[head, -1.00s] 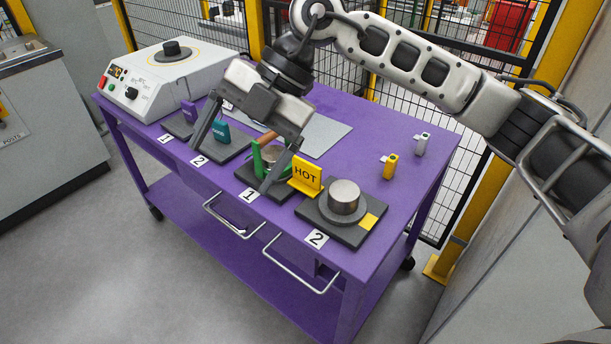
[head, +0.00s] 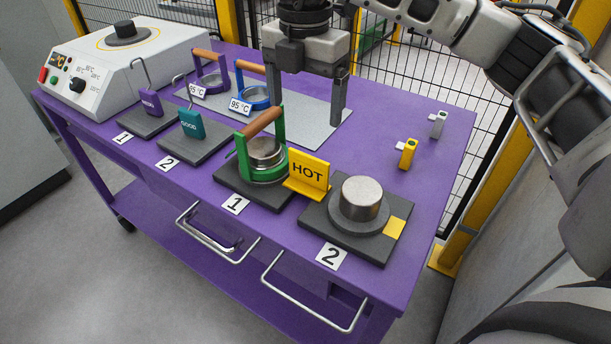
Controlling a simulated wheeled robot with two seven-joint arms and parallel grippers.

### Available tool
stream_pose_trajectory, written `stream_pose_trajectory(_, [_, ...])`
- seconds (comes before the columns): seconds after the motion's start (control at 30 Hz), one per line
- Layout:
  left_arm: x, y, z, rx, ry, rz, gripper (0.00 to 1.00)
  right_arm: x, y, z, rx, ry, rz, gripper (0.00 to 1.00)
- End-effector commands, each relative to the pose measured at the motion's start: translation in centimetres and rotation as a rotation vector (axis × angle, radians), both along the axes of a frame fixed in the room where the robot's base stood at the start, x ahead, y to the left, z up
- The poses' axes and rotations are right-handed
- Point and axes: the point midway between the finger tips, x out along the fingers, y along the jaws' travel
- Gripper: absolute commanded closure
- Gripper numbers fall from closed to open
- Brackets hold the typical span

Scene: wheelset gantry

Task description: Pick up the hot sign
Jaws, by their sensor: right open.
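The yellow HOT sign (head: 308,171) stands upright on the purple cart, between pad 1 and pad 2 near the front. My right gripper (head: 306,112) points down behind and above the sign, over the grey plate. Its two fingers are spread wide with nothing between them. It is apart from the sign. My left gripper is out of view.
Beside the sign, a green holder with a wooden handle (head: 243,160) stands on pad 1, and a metal cylinder (head: 361,198) sits on pad 2. Blue (head: 253,94) and purple (head: 211,80) holders stand behind. A white heater (head: 131,65) is at left. Small yellow (head: 407,154) and grey (head: 438,124) items stand right.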

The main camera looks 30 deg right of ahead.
Motion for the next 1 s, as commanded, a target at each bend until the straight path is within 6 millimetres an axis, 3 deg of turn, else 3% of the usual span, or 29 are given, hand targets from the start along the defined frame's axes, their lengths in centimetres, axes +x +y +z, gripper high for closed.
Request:
stream_pose_trajectory(0.1, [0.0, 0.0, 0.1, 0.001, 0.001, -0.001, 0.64, -0.1, -0.1, -2.8, -0.001, 0.006, 0.0, 0.12])
stream_pose_trajectory(0.3, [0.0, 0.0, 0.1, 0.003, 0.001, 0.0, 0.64, 0.0, -0.1, -6.4, 0.0, 0.002, 0.001, 0.12])
stream_pose_trajectory(0.57, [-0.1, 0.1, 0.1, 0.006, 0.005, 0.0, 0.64, 0.0, -0.2, -8.3, 0.0, 0.002, 0.0, 0.12])
stream_pose_trajectory(0.83, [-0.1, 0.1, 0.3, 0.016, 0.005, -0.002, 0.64, 0.0, -0.7, -12.1, 0.001, 0.002, 0.0, 0.12])
stream_pose_trajectory(1.0, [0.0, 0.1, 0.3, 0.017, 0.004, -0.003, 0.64, 0.0, -0.7, -12.9, 0.001, 0.001, 0.0, 0.12])
